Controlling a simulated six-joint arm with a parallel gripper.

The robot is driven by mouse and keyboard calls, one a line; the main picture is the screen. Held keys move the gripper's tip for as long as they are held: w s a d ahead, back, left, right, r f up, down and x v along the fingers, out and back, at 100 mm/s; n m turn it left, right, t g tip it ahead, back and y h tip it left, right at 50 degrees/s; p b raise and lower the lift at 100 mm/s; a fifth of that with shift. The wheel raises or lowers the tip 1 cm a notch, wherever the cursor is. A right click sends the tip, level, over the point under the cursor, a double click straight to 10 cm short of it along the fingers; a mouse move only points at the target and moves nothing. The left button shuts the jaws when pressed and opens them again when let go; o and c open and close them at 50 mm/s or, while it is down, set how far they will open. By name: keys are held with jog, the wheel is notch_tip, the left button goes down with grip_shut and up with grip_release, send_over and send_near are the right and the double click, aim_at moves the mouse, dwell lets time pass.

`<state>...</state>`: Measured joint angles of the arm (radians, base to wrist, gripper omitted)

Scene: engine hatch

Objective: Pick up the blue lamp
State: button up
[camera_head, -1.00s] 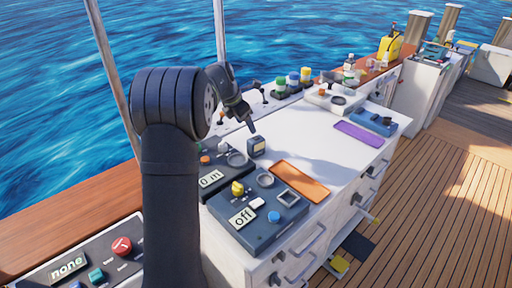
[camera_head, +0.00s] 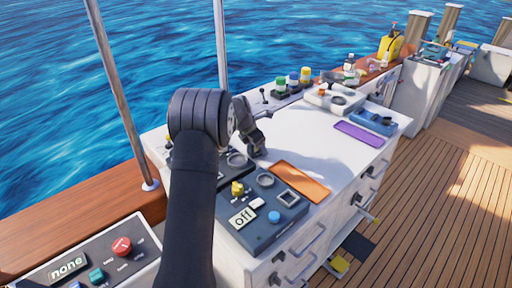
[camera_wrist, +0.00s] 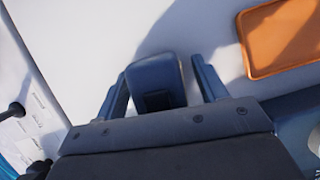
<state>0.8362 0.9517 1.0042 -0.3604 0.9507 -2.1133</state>
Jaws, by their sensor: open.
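A small dark blue boxy thing, which fits the blue lamp (camera_wrist: 155,72), stands on the white counter top. In the wrist view it lies between my gripper's (camera_wrist: 160,78) two fingers, with a dark recess on its near side. The fingers are open, one on each side, and a gap shows on the right. I cannot tell whether the left finger touches it. In the head view my gripper (camera_head: 257,148) is low over the counter behind the dark control panel and hides the lamp.
An orange tray (camera_head: 301,182) lies close to the right of my gripper. A dark panel reading "off" (camera_head: 262,215) is in front. A purple tray (camera_head: 358,134) and a blue box (camera_head: 373,122) lie farther back. Several colour-capped pieces (camera_head: 293,82) line the back edge. The counter's middle is clear.

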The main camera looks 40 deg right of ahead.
jog(key=c, duration=1.2)
